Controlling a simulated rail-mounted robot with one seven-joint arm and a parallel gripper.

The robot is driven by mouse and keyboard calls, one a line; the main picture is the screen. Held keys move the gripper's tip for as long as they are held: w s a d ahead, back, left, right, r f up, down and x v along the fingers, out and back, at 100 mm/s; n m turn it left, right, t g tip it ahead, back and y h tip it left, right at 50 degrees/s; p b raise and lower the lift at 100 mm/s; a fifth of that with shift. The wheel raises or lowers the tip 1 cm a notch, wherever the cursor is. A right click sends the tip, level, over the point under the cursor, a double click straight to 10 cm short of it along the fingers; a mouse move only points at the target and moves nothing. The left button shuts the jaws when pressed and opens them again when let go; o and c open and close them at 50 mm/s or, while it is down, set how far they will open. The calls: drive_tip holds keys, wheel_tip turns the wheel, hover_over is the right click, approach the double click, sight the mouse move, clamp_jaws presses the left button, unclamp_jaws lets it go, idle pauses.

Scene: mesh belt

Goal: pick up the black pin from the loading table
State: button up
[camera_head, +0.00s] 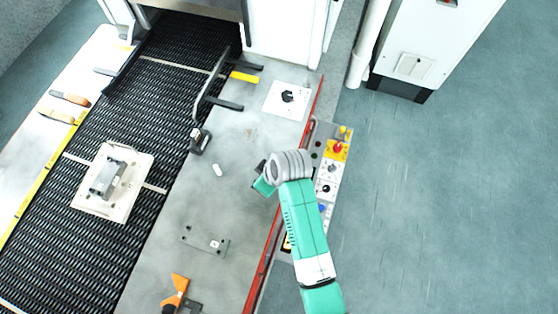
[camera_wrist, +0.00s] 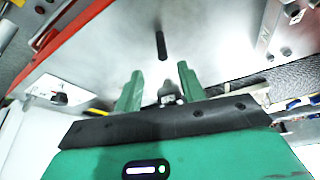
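The black pin (camera_wrist: 161,45) shows in the wrist view as a short dark rod on the grey metal loading table (camera_wrist: 215,40). My gripper (camera_wrist: 160,72) is open, its two green fingers apart with the pin beyond their tips and roughly in line with the gap. Nothing is held between the fingers. In the head view my gripper (camera_head: 262,180) is over the right part of the loading table (camera_head: 185,205), near its red edge. I cannot make out the pin in the head view; my gripper and wrist may cover it.
A small white cylinder (camera_head: 217,170) and a flat grey bracket (camera_head: 204,240) lie on the table. A dark clamp (camera_head: 200,140) stands by the mesh belt (camera_head: 60,235). A control panel (camera_head: 328,180) runs along the right edge. An orange part (camera_head: 175,291) is at the front.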

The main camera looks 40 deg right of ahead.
drive_tip(key=shift+x, duration=1.5)
drive_tip(key=x, duration=0.5)
drive_tip(key=shift+a, duration=0.2)
drive_tip(key=shift+s, duration=0.1)
clamp_jaws()
